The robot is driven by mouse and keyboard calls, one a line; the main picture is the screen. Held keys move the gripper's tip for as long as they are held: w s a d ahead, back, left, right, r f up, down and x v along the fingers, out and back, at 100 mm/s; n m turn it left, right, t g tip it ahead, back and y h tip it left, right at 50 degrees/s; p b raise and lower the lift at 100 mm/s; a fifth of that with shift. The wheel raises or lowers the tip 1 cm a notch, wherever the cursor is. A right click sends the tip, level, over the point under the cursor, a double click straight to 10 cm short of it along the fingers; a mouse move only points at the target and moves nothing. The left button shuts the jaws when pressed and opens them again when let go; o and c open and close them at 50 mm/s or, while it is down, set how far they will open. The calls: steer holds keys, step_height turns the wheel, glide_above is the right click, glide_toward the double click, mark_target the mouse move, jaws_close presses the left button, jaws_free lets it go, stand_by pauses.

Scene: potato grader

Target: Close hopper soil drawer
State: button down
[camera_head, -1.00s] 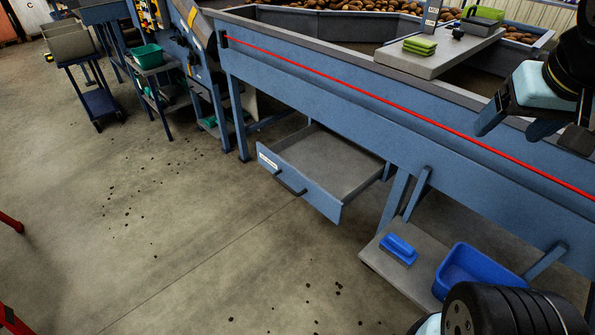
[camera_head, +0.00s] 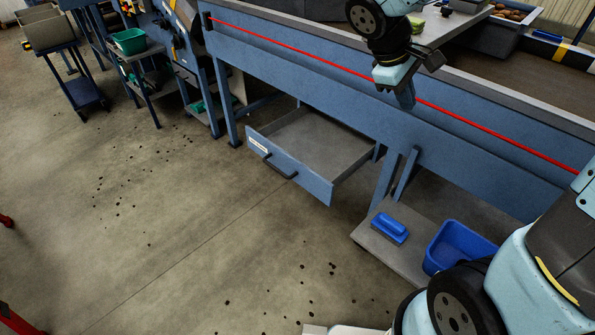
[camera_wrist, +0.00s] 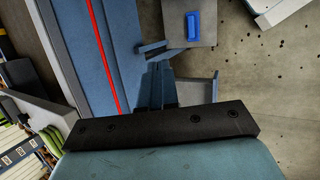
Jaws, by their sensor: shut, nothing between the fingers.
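The soil drawer (camera_head: 310,181) hangs open under the long blue hopper (camera_head: 300,75). Its blue front panel has a white label and a dark bar handle (camera_head: 280,168), and its grey tray looks empty. My gripper (camera_head: 406,103) is shut and empty, in front of the hopper side near the red line, up and to the right of the drawer and apart from its handle. In the wrist view my closed fingers (camera_wrist: 160,68) point down along the hopper side. Part of the drawer (camera_wrist: 198,91) shows beside them, the rest hidden by my gripper.
A low grey shelf (camera_head: 374,247) right of the drawer holds a blue brush (camera_head: 389,228) and a blue bin (camera_head: 453,243). Angled blue legs stand between shelf and drawer. The floor before the drawer is clear apart from soil crumbs.

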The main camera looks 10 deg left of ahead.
steer(key=w+a+f+n+t+h, duration=0.25)
steer(key=a+f+n, duration=0.25)
steer(key=a+f, duration=0.35)
steer(key=w+a+f+n+t+h, duration=0.1)
steer(key=w+a+f+n, duration=0.2)
steer(key=a+f+n, duration=0.35)
steer(key=s+a+f+n+t+y, duration=0.1)
steer(key=s+a+f+n+t, duration=0.15)
steer(key=a+f, duration=0.6)
steer(key=s+a+f+n+t+y, duration=0.15)
steer(key=a+f+n, duration=0.25)
steer(key=a+f, duration=0.45)
glide_toward(304, 169)
steer(key=shift+h, duration=0.3)
steer(key=x, duration=0.3)
steer(key=f+x, duration=0.1)
steer(key=x, duration=0.1)
steer(key=shift+a+f, duration=0.15)
steer(key=shift+a, duration=0.05)
steer(key=shift+w+d, duration=0.2)
steer(key=shift+w, duration=0.05)
steer(key=shift+w+d, duration=0.15)
steer(key=shift+w, duration=0.05)
